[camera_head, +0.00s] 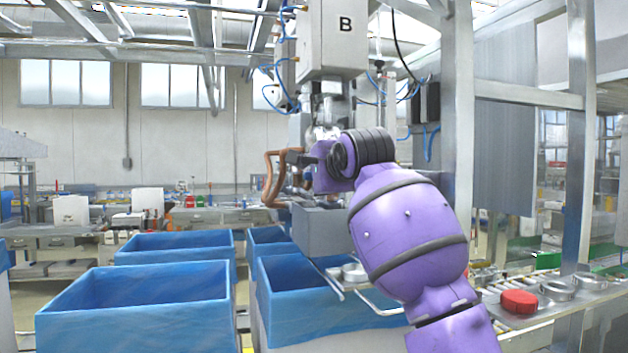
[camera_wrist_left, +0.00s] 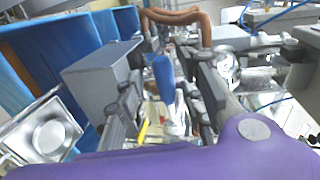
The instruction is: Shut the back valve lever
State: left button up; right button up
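In the left wrist view a blue lever handle (camera_wrist_left: 164,78) stands between the two dark fingers of my left gripper (camera_wrist_left: 163,92). The fingers are apart, with a visible space on each side of the handle, so the gripper looks open. In the head view my purple arm reaches up to the machine, and the left gripper (camera_head: 304,160) is small and dark near the brown hoses. I cannot make out the lever in the head view. Whether this lever is the back one cannot be told. My right gripper is not in view.
Brown hoses (camera_head: 270,180) bend close to the gripper. A grey box (camera_head: 325,230) sits just below it. The machine head marked B (camera_head: 331,62) hangs above. Blue bins (camera_head: 135,312) stand at the lower left.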

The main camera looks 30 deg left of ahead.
pick_arm(q)
jog(key=v, duration=1)
jog(key=shift+r, duration=0.1)
